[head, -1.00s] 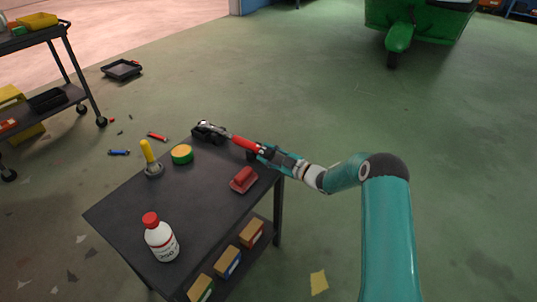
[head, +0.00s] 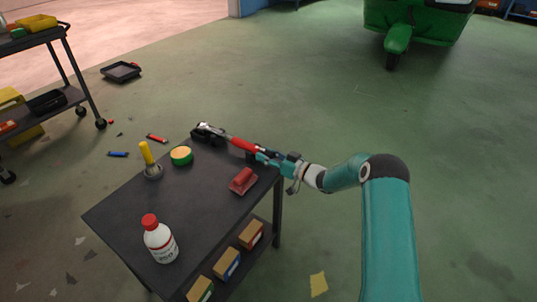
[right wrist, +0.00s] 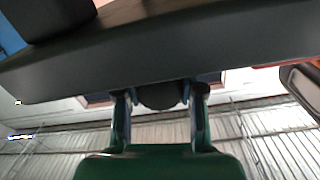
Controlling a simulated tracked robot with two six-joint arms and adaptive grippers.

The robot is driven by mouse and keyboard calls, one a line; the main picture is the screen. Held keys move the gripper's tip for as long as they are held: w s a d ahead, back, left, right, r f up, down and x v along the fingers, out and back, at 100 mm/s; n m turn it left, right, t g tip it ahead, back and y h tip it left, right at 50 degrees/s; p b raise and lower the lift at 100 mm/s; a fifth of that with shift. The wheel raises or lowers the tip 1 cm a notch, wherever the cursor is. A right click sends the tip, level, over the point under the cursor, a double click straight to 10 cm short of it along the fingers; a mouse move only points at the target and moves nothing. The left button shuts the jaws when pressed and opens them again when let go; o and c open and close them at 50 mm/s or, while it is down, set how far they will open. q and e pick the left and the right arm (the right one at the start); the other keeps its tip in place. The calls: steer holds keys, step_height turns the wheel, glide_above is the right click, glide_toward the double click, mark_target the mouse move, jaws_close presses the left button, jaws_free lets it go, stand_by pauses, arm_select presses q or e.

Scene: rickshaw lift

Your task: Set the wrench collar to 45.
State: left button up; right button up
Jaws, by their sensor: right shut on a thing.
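The wrench (head: 242,144), with a silver head and a red section, lies along the far edge of the dark cart top. Its head end rests at a black holder (head: 208,138). My right gripper (head: 259,156) is at the wrench's near end, at the cart's right corner, and is shut on it. In the right wrist view a dark round end of the wrench (right wrist: 160,96) sits between the two fingers (right wrist: 160,112). The collar's scale and setting are too small to read. My left gripper is not in view.
Open floor lies to the right.

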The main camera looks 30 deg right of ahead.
steer(key=shift+m, duration=0.4)
steer(key=o, duration=1.2)
steer(key=v, duration=1.2)
